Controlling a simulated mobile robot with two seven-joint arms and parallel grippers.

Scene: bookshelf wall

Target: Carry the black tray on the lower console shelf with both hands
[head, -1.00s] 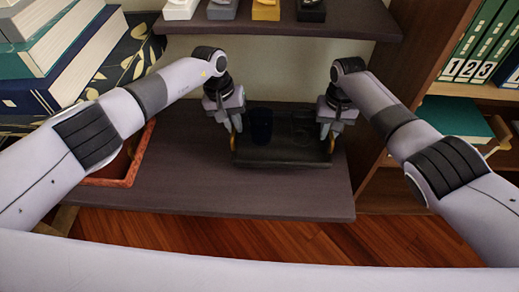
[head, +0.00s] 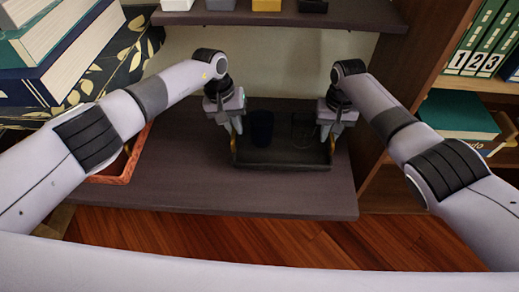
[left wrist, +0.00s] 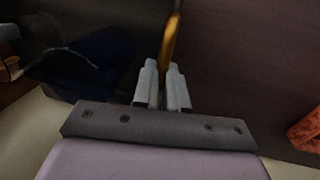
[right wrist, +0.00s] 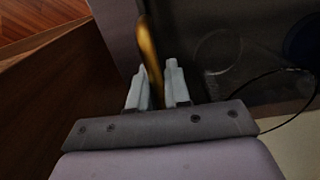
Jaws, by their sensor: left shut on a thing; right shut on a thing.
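The black tray (head: 285,164) is over the lower console shelf (head: 200,192), near its right part; I cannot tell whether it touches the shelf. A dark blue cup (head: 262,128) and a clear glass (head: 303,128) stand upright on it. My left gripper (head: 236,132) is shut on the tray's left gold handle, which shows between the fingers in the left wrist view (left wrist: 171,45). My right gripper (head: 328,134) is shut on the right gold handle, clear in the right wrist view (right wrist: 150,45). The grippers hide parts of the tray's sides.
An orange-red tray (head: 128,165) lies at the left, partly behind my left arm. Large books (head: 60,50) are stacked at the left. An upper shelf (head: 290,18) with small boxes overhangs the back. A wooden bookcase (head: 410,90) stands close at the right. The wooden floor is in front.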

